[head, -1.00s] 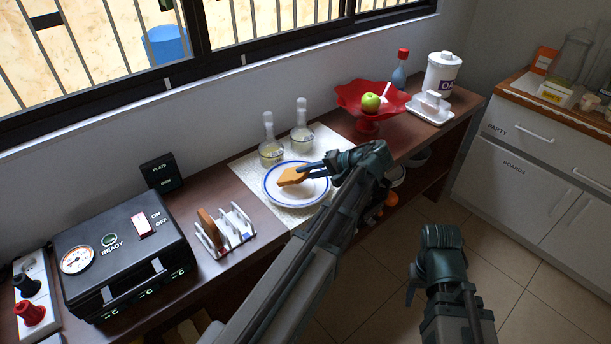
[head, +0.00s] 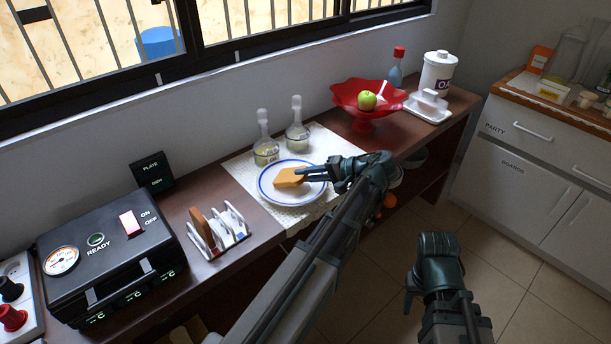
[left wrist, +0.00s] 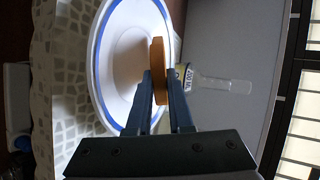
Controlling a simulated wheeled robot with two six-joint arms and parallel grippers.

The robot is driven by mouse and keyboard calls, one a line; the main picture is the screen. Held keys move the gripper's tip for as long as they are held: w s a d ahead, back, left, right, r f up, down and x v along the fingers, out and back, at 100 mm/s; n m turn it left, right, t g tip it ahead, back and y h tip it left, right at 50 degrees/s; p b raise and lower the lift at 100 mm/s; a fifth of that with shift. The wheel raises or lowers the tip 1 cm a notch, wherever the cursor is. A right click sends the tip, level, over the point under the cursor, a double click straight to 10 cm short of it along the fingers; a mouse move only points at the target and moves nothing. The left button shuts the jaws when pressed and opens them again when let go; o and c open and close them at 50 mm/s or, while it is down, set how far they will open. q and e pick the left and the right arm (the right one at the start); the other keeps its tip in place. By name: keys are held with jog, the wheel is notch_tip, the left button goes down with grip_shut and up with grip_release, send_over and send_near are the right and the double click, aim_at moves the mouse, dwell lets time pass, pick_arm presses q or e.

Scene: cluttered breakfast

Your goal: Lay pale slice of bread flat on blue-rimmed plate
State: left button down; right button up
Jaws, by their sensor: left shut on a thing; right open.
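The blue-rimmed plate (head: 266,187) lies on a pale mat on the counter and also shows in the left wrist view (left wrist: 97,60). My left gripper (head: 312,174) is shut on the pale slice of bread (head: 289,178), over the plate's middle. In the left wrist view the slice (left wrist: 158,60) is seen edge-on between the fingertips (left wrist: 158,88), roughly level, with a shadow on the plate beside it. A small gap seems to separate slice and plate; contact cannot be told for sure. My right gripper (head: 411,298) is open and empty, off the counter over the floor.
Two glass bottles (head: 265,150) (head: 297,138) stand just behind the plate. A white rack (head: 228,228) with browner toast (head: 201,226) stands left of it, near a black appliance (head: 110,255). A red fruit bowl (head: 365,105) with a green apple stands back right.

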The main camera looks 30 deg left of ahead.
pick_arm(q)
jog(key=shift+f+b, duration=0.3)
dwell(0.4)
jog(key=c, duration=0.7)
grip_release()
jog(key=shift+c, duration=0.2)
jog(key=shift+p+v, duration=1.5)
jog(key=shift+v, duration=2)
jog(key=shift+r, duration=0.1)
jog(key=s+d+r+m+h+p, duration=0.2)
jog(key=s+d+h+p, duration=0.4)
jog(key=s+d+p, duration=0.3)
jog(key=s+d+r+m+t+h+p, duration=0.1)
jog(key=s+d+r+m+h+p, duration=0.2)
jog(key=s+d+h+p, duration=0.3)
jog(key=s+d+r+p, duration=0.1)
jog(key=s+d+p, duration=0.1)
jog(key=d, duration=0.3)
jog(key=shift+s+p, duration=0.4)
jog(key=shift+p, duration=0.5)
